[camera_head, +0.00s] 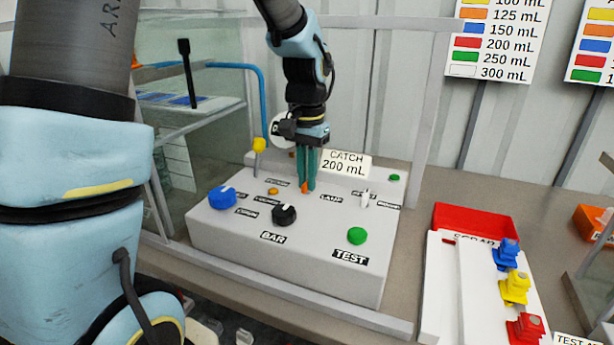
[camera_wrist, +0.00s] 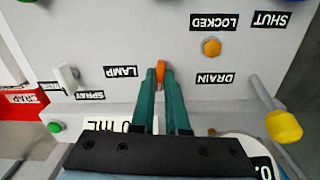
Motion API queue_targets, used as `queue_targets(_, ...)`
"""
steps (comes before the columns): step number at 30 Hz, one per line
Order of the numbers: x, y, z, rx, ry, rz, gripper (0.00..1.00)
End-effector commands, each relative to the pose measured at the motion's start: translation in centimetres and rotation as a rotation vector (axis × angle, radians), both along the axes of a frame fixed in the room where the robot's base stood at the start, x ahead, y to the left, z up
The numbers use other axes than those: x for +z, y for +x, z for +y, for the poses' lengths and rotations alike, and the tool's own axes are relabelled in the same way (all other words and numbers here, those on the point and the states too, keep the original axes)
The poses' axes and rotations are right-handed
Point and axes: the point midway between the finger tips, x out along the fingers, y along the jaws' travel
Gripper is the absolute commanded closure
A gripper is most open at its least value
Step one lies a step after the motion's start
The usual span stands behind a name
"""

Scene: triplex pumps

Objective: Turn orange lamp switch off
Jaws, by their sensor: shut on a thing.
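The orange lamp switch (camera_wrist: 161,70) is a small lever on the light grey panel box, beside the label LAMP (camera_wrist: 122,72) in the wrist view. My gripper (camera_wrist: 160,74), with green fingers, is shut on the switch, its fingertips at either side of it. In the head view the orange tip (camera_head: 304,187) shows just below my gripper (camera_head: 307,186). The fingers hide part of the switch.
Near it on the grey panel (camera_head: 330,275) are a white switch (camera_head: 365,198), a yellow-tipped lever (camera_head: 259,145), a black knob (camera_head: 284,215), a blue knob (camera_head: 222,197) and a green button (camera_head: 357,236). A red scrap bin (camera_head: 475,218) stands right.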

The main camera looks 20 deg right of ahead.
Motion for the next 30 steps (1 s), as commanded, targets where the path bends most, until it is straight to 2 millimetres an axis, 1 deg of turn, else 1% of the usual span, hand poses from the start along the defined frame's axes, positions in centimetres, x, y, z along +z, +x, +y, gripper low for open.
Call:
queue_targets(3, 0.03, -0.02, -0.03, 0.057, 0.0, 0.0, 1.0)
queue_targets(9, 0.02, -0.03, -0.04, 0.117, 0.0, 0.0, 1.0)
queue_targets(25, 0.01, 0.01, -0.02, 0.142, 0.0, 0.0, 1.0)
queue_targets(26, 0.01, 0.01, -0.02, 0.141, 0.0, 0.0, 0.85)
queue_targets(30, 0.01, 0.01, -0.01, 0.141, 0.0, 0.0, 0.69)
